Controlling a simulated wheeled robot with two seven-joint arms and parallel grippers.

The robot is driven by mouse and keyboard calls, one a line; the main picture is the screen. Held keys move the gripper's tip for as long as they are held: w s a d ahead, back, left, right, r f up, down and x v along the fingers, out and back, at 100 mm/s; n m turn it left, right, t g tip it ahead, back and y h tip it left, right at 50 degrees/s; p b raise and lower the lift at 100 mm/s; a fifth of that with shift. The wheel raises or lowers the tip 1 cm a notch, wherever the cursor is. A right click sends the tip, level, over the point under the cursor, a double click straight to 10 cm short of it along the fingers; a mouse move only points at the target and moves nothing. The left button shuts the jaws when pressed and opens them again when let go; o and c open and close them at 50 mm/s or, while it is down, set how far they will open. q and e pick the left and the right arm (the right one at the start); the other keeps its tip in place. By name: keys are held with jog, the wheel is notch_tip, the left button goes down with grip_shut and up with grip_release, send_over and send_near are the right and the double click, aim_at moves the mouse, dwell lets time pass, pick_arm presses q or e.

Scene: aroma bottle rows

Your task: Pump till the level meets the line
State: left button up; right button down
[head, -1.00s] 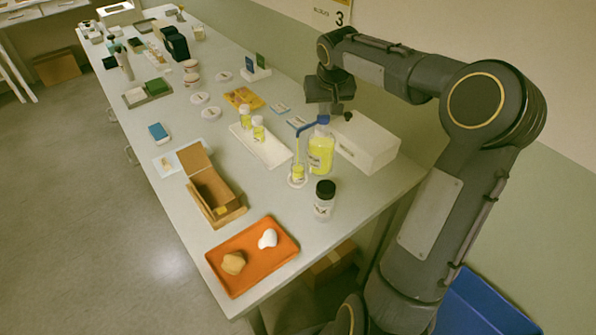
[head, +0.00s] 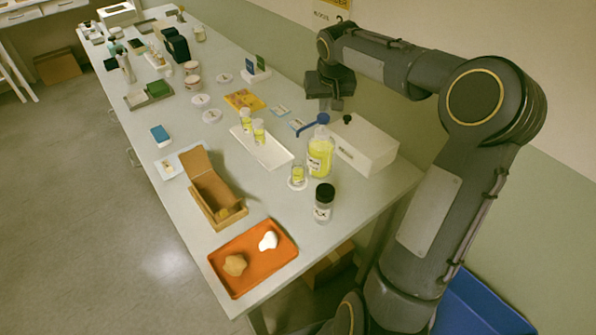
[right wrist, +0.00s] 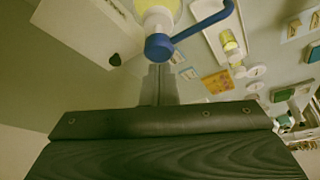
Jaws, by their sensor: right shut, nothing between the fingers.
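A clear bottle of yellow liquid (head: 319,160) stands near the right edge of the table. Its blue pump head (head: 323,118) has a long spout reaching left, and shows close up in the right wrist view (right wrist: 158,46). A small clear vessel with yellow liquid (head: 298,176) stands on a round white base below the spout's end. Its line and exact level are too small to tell. My right gripper (head: 337,105) is shut and empty, its fingertips close beside and behind the pump head; contact cannot be told. My left gripper is not in view.
A white box (head: 368,147) stands just right of the bottle. A black-capped jar (head: 323,203) is in front. A white tray with two yellow vials (head: 272,155), an open cardboard box (head: 205,185) and an orange tray (head: 250,278) lie to the left and front.

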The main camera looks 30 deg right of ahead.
jog(key=shift+r, duration=0.2)
notch_tip(320, 180, up, 6)
jog(key=p, duration=0.4)
jog(key=shift+f+p, duration=0.15)
jog(key=shift+p, duration=0.25)
jog(key=s+a+r+n+y, duration=0.2)
jog(key=s+a, duration=1)
jog(key=s, duration=0.1)
jog(key=s+a+f+y, duration=0.2)
jog(key=s+a+f, duration=0.2)
jog(key=s, duration=0.3)
jog(key=s+a+f+n+t+y+b, duration=0.1)
jog(key=s+a+f, duration=0.3)
jog(key=s+a, duration=0.3)
jog(key=shift+s+y, duration=0.4)
jog(key=shift+s, duration=0.2)
